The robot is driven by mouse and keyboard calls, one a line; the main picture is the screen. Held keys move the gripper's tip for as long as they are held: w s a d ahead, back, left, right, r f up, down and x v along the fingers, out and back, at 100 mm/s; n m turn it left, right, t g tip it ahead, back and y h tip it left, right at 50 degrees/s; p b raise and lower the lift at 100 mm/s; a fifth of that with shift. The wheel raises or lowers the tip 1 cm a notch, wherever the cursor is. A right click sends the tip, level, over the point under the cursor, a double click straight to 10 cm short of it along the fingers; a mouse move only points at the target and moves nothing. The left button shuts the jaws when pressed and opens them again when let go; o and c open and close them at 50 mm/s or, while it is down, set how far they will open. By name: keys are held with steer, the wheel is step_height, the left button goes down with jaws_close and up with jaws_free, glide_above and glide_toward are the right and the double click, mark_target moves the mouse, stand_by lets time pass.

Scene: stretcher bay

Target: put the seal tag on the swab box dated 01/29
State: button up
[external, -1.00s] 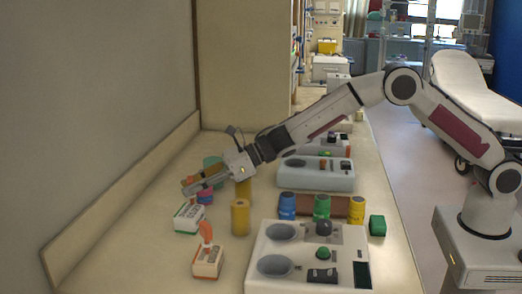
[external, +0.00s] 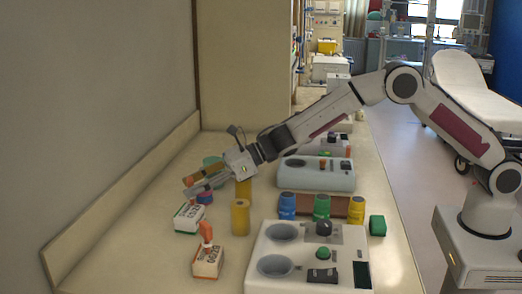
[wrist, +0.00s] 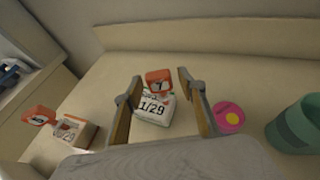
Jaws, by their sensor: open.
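The white swab box reading 1/29 (wrist: 152,109) lies between and beyond my fingers in the wrist view. It is the green-edged box (external: 188,219) in the external view. An orange seal tag marked 7 (wrist: 158,82) stands at the box's top edge, between the fingers. My gripper (wrist: 155,84) is open, with a gap on both sides of the tag. It also shows above the box in the external view (external: 194,184).
A second, orange-edged box (external: 207,263) with an orange tag (external: 206,232) stands nearer the camera. A yellow cylinder (external: 240,217) and a grey device (external: 292,262) stand to the right.

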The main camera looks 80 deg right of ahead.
steer(key=v, duration=1.1)
steer(key=shift+s, duration=0.25)
steer(key=shift+d+r, duration=0.1)
stand_by(0.6)
steer(key=s+d+r+m+g+h, duration=0.1)
steer(key=s+d+r+m+h, duration=0.35)
steer(key=s+m, duration=0.6)
steer(key=s+d+r+m+g+h, duration=0.1)
steer(key=s+d+r+m+h, duration=0.1)
steer(key=s+d+r+m, duration=0.6)
steer(key=s+a+f+m+g, duration=0.1)
steer(key=s+a+f+m, duration=0.1)
steer(key=s+m, duration=0.5)
steer(key=s+a+f+m+g+y, duration=0.1)
steer(key=s+m, duration=0.6)
steer(key=s, duration=0.8)
steer(key=s+a+f+m+g, duration=0.2)
steer(key=s+a+f+m, duration=0.1)
steer(key=s+m, duration=0.5)
steer(key=s+f, duration=0.1)
steer(key=s, duration=0.2)
steer(key=shift+g, duration=0.4)
steer(key=shift+s, duration=0.1)
